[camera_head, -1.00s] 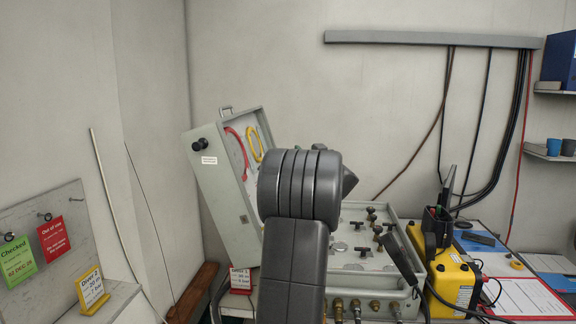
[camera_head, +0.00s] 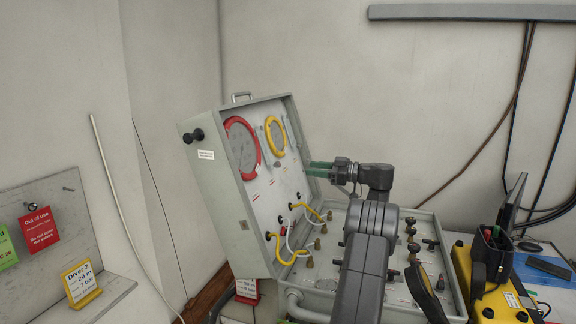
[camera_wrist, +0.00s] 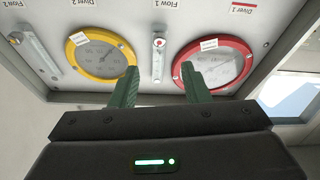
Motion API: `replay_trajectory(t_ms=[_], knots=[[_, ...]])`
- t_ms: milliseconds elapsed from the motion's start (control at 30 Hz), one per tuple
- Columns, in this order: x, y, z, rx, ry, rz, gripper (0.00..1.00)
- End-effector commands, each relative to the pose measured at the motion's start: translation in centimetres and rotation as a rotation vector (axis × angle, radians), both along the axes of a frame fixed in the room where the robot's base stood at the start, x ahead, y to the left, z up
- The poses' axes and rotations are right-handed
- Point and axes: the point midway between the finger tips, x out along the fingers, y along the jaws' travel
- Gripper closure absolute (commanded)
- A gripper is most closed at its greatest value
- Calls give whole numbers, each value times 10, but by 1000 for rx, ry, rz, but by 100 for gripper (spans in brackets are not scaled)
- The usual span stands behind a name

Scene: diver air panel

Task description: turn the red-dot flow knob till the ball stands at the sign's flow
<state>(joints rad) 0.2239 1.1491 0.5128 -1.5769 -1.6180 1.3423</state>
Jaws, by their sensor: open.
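My gripper (camera_head: 318,168) is open and empty, its green fingers pointing at the case's upright lid panel. In the wrist view, the gripper (camera_wrist: 160,85) has its fingers apart below the Flow 1 tube (camera_wrist: 158,62), which stands between the yellow-ringed gauge (camera_wrist: 101,53) and the red-ringed gauge (camera_wrist: 213,65). A small knob with a red dot (camera_wrist: 159,43) shows at that tube's upper end in this view, apart from the fingers. The ball's height is too small to read. A red-edged sign (camera_head: 247,289) stands beside the case, partly hidden, its flow line unreadable.
A second flow tube (camera_wrist: 36,50) with an orange dot is at the wrist view's left. Yellow and white hoses (camera_head: 290,250) loop below the gauges. The yellow Diver 2 sign (camera_head: 82,282) stands on the left shelf. A yellow unit (camera_head: 490,285) is right of the case.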

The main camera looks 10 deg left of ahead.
Motion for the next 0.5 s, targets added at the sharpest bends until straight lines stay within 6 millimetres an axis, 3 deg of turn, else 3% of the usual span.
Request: replay_trajectory(t_ms=[300,500], knots=[[12,68,3,1,1,1,58],[18,99,2,2,2,0,58]])
